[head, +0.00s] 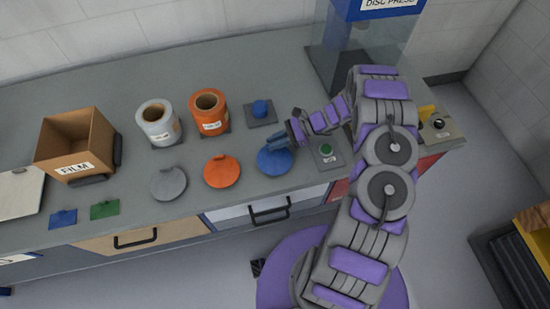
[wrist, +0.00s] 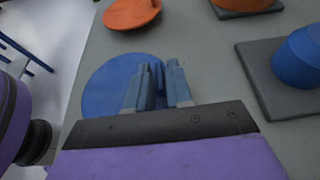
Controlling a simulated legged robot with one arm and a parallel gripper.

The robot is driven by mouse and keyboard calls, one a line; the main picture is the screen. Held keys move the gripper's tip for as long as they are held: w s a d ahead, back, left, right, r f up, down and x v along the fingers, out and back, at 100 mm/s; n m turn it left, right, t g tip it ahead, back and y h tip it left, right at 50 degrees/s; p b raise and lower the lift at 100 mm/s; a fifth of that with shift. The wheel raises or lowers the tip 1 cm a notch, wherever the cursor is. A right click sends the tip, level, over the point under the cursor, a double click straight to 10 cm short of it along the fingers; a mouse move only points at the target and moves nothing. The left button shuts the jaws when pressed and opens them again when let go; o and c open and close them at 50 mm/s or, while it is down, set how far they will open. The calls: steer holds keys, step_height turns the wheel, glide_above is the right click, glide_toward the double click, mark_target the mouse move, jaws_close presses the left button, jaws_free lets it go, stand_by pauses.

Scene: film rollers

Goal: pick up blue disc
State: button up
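The blue disc (head: 275,161) lies flat on the grey counter near its front edge, right of the orange disc. In the wrist view the blue disc (wrist: 108,88) shows beyond and left of my fingers. My gripper (head: 272,141) is low over the blue disc in the head view. In the wrist view my gripper (wrist: 158,68) has its two fingers apart, with a narrow blue part, apparently the disc's raised handle, between them. Whether the fingers press on it cannot be seen. The fingers hide part of the disc.
An orange disc (head: 222,171) and a grey disc (head: 168,183) lie to the left. Film rolls (head: 158,127) and a blue knob on a dark base (head: 260,110) stand behind. A green button box (head: 326,152) is close on the right. A cardboard box (head: 76,145) stands far left.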

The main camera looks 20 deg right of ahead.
steer(key=shift+d, duration=0.2)
steer(key=shift+c, duration=1.4)
steer(key=shift+a, duration=0.9)
jaws_close()
